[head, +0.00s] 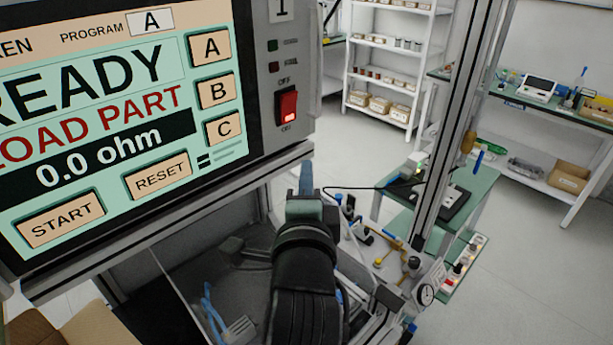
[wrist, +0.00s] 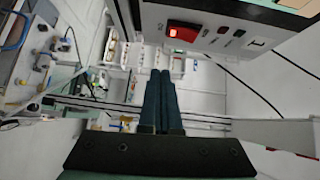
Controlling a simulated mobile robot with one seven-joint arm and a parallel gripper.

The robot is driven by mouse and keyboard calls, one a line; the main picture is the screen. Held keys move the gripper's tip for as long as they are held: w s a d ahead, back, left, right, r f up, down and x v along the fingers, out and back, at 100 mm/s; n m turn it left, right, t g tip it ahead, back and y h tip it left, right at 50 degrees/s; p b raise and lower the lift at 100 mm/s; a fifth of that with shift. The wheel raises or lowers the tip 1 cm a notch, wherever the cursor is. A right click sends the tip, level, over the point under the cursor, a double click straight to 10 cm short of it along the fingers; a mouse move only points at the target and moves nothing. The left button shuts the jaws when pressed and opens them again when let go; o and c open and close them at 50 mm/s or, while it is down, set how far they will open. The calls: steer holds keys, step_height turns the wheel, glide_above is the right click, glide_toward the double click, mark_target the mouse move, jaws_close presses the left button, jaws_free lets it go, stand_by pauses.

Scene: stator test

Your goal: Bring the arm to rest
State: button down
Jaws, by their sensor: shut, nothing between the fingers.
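My gripper (head: 306,178) is in front of the test station in the head view, pointing away, below the right end of the screen panel. In the wrist view its two dark fingers (wrist: 161,75) lie together with nothing between them. The screen (head: 110,110) reads READY, LOAD PART and 0.0 ohm, with program A. A red lit switch (head: 287,106) sits on the panel's right side; it also shows in the wrist view (wrist: 184,32), to the upper right of the fingertips and apart from them.
A metal post (head: 457,130) stands right of my arm. Valves and a gauge (head: 426,294) sit at its foot. A green-topped side table (head: 480,190) is behind it. White shelves (head: 385,52) and a bench (head: 555,108) stand farther back. Open floor (head: 540,260) lies to the right.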

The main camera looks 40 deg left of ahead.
steer(key=shift+d+r, duration=0.1)
steer(key=shift+d, duration=0.05)
steer(key=w+d+r+n+t+h, duration=0.15)
steer(key=d+r+t, duration=0.25)
steer(key=d+r, duration=0.45)
steer(key=w+d+r+n+t+h, duration=0.1)
steer(key=d+r+n+t+h, duration=0.2)
steer(key=d+r, duration=0.5)
steer(key=s+d+r+n+t+h, duration=0.2)
steer(key=s+d+r+t+h, duration=0.1)
steer(key=d+r, duration=0.3)
steer(key=s+d+r+n+t+h, duration=0.3)
steer(key=s+d+r+t+h, duration=0.1)
steer(key=r, duration=0.5)
steer(key=shift+s+d, duration=0.6)
steer(key=shift+d, duration=0.5)
steer(key=shift+r, duration=0.1)
